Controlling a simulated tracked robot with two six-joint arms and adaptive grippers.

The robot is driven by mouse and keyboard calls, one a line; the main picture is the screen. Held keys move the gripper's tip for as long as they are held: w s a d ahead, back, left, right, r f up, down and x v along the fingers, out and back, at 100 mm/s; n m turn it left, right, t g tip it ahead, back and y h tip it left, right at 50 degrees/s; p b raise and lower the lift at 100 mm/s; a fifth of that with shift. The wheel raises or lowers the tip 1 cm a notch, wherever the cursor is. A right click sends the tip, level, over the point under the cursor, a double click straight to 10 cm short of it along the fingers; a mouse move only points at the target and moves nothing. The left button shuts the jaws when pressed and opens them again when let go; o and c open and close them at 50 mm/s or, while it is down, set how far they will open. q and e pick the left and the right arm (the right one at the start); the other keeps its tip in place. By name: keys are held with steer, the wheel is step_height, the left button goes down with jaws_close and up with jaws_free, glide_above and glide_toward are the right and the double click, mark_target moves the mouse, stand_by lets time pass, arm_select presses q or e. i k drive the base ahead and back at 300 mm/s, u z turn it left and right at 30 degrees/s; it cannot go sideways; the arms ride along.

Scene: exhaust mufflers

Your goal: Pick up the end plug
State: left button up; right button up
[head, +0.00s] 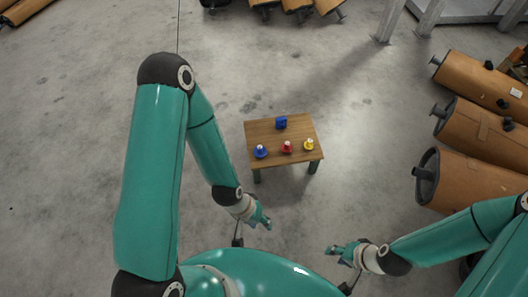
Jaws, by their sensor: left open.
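A small wooden table (265,132) stands ahead of me on the floor. Three small knobbed pieces are in a row along its near part: a blue one (260,152), a red one (286,147) and a yellow one (309,145), each with a pale top. A blue block (281,122) stands behind them. I cannot tell which of these is the end plug. My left gripper (264,219) is open and empty, in front of the table's near left side, apart from it. My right gripper (334,250) is nearer to me, to the right, away from the table; its finger opening is unclear.
Several brown mufflers (476,128) lie at the right. More brown cylinders (292,5) and a grey metal frame (433,17) are at the far edge. Another brown piece (22,10) is at the far left. The concrete floor around the table is clear.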

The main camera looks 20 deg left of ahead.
mark_target(260, 151)
steer(key=i, duration=0.9)
steer(key=u, duration=0.05)
